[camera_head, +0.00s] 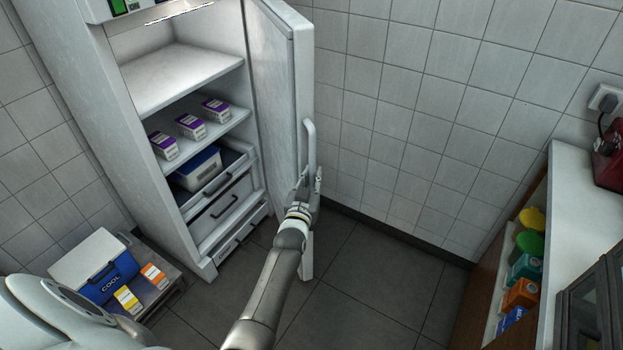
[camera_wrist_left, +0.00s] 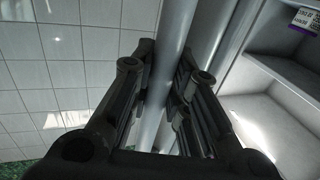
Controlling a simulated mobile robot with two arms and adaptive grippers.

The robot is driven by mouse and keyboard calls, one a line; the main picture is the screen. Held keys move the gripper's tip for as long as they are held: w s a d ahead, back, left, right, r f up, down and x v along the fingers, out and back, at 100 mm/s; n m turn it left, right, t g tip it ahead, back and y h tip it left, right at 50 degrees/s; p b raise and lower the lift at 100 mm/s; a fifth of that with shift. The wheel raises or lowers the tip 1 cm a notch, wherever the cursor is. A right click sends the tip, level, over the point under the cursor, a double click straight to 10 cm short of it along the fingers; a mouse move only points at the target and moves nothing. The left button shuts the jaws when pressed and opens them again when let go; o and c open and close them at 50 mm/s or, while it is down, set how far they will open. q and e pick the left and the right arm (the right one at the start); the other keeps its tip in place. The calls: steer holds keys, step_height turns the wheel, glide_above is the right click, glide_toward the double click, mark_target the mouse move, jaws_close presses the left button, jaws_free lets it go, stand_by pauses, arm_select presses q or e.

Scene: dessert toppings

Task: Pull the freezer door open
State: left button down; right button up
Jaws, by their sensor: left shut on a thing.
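The tall white freezer (camera_head: 185,75) stands at the upper left with its interior in sight. Its door (camera_head: 281,90) stands wide open, swung out on the right side of the cabinet. A vertical bar handle (camera_head: 309,138) is on the door's outer face. My left gripper (camera_head: 308,184) is shut on the lower part of the handle. In the left wrist view the handle bar (camera_wrist_left: 176,42) runs between the two dark fingers of the left gripper (camera_wrist_left: 166,58). My right gripper is not in view.
Inside are purple-and-white boxes (camera_head: 190,126), a blue-white tub (camera_head: 197,168) and drawers (camera_head: 222,212). A cool box (camera_head: 112,278) sits at lower left. A counter (camera_head: 580,200) with coloured items stands at right. The floor (camera_head: 375,275) between is clear; a tiled wall (camera_head: 400,100) is behind the door.

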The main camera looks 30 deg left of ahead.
arm_select(q)
steer(key=c, duration=1.4)
jaws_free()
steer(key=shift+o, duration=0.2)
steer(key=v, duration=0.7)
steer(key=shift+s, duration=0.25)
steer(key=shift+d, duration=0.1)
steer(key=shift+c, duration=0.4)
